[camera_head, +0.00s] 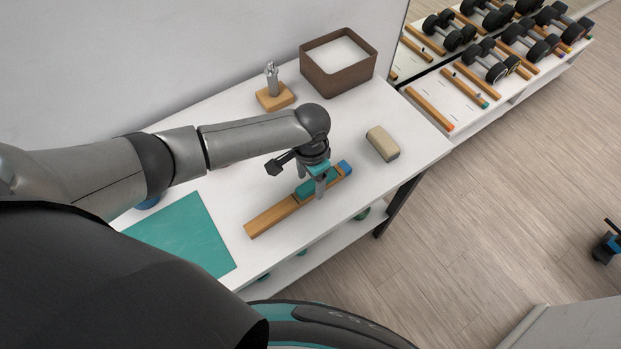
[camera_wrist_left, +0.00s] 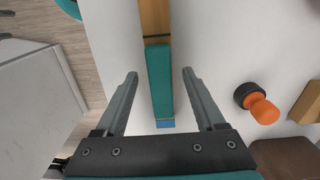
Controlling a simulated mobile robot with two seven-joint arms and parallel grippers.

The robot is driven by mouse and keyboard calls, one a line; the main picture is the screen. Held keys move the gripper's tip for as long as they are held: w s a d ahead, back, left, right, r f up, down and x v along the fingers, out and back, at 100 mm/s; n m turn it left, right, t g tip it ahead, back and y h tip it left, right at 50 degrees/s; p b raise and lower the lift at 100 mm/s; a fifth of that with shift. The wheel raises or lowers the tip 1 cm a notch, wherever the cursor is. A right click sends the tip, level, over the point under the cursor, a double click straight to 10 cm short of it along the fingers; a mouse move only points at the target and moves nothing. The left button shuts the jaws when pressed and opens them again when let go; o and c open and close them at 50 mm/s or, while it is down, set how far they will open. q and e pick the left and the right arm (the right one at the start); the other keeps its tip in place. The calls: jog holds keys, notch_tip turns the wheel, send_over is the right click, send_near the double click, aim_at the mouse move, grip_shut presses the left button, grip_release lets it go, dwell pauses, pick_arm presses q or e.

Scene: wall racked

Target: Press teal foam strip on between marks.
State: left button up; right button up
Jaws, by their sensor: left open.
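The teal foam strip (camera_head: 305,189) lies along the top of a wooden bar (camera_head: 268,217) with a blue end (camera_head: 345,167). In the left wrist view the strip (camera_wrist_left: 160,80) runs lengthwise on the bar (camera_wrist_left: 155,18), between a thin dark mark (camera_wrist_left: 157,39) and the blue end (camera_wrist_left: 165,123). Any mark near the blue end cannot be made out. My left gripper (camera_wrist_left: 160,74) is open, its fingers on either side of the strip with gaps to both sides. In the head view the left gripper (camera_head: 319,182) partly hides the strip. My right gripper is not in view.
A tan block (camera_head: 382,143) lies right of the bar. A teal mat (camera_head: 190,238) lies at left. A wooden stand (camera_head: 275,97) and brown bin (camera_head: 338,80) stand at the back. An orange-and-black knob (camera_wrist_left: 260,105) shows in the wrist view. A dumbbell rack (camera_head: 500,58) stands beyond.

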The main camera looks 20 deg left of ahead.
aim_at(310, 185)
pick_arm(q)
notch_tip(310, 185, up, 15)
jog(key=p, duration=0.2)
jog(key=shift+r, duration=0.15)
dwell(0.3)
jog(key=shift+s, duration=0.1)
dwell(0.4)
